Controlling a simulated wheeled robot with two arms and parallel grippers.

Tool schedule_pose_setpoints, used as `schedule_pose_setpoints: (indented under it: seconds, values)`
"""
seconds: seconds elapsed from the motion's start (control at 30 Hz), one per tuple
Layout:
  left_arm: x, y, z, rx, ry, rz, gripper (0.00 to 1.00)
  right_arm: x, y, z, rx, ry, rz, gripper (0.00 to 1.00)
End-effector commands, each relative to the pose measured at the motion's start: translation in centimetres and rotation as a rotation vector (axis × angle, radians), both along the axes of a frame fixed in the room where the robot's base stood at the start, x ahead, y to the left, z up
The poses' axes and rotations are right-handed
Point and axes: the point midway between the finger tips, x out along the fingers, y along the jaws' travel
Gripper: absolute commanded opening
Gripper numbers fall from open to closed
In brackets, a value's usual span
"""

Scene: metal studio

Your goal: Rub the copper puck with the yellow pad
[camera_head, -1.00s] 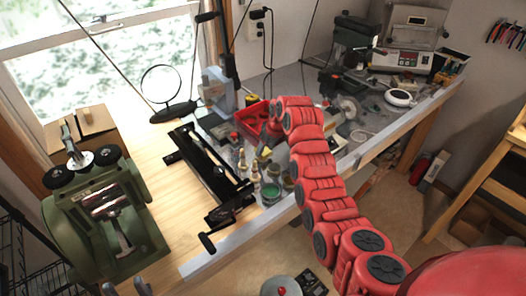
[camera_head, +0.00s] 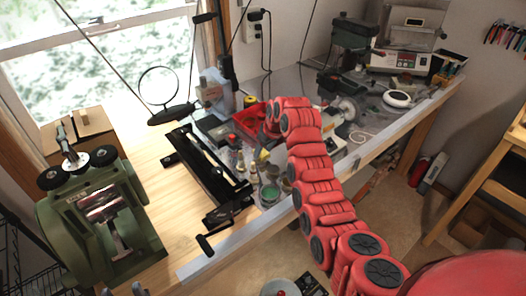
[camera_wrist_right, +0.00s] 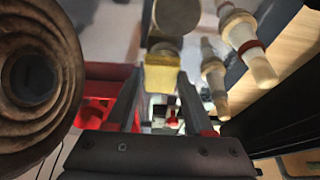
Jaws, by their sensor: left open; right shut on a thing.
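The yellow pad (camera_wrist_right: 162,76) is between the two dark fingers of my right gripper (camera_wrist_right: 158,98) in the right wrist view. In the head view a small yellow patch of it (camera_head: 262,155) shows beside my red right arm, whose links hide most of that gripper. A round, grey-tan disc (camera_wrist_right: 177,14) is just beyond the pad in the wrist view. I cannot tell whether it is the copper puck, and no clearly copper puck shows. Only the grey fingertips of my left gripper (camera_head: 122,290) show at the bottom left of the head view, apart and empty.
Pale-tipped pegs (camera_wrist_right: 247,45) stand close to the pad. A green-topped jar (camera_head: 270,192) is near the bench's front edge. A red bin (camera_head: 250,120) lies behind. A large brown ringed object (camera_wrist_right: 35,75) is close on the wrist view's left. A green rolling mill (camera_head: 105,220) stands left.

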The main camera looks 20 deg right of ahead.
Motion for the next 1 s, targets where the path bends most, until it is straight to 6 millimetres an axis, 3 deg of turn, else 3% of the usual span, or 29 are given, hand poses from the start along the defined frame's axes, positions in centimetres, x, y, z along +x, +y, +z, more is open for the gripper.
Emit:
schedule_pose_setpoints:
  seconds: [0.23, 0.6, 1.0]
  values:
    - [0.0, 0.0, -0.3, 0.000, 0.000, 0.000, 0.50, -0.6, 1.4, -0.2, 0.001, 0.004, 0.002, 0.00]
    - [0.0, 0.0, -1.0, 0.000, -0.001, 0.000, 0.50, 0.1, -0.3, -0.1, 0.001, 0.003, 0.001, 0.00]
    - [0.1, 0.0, -1.1, 0.001, 0.009, -0.001, 0.50, 0.1, -0.4, 0.4, 0.001, 0.001, 0.002, 0.00]
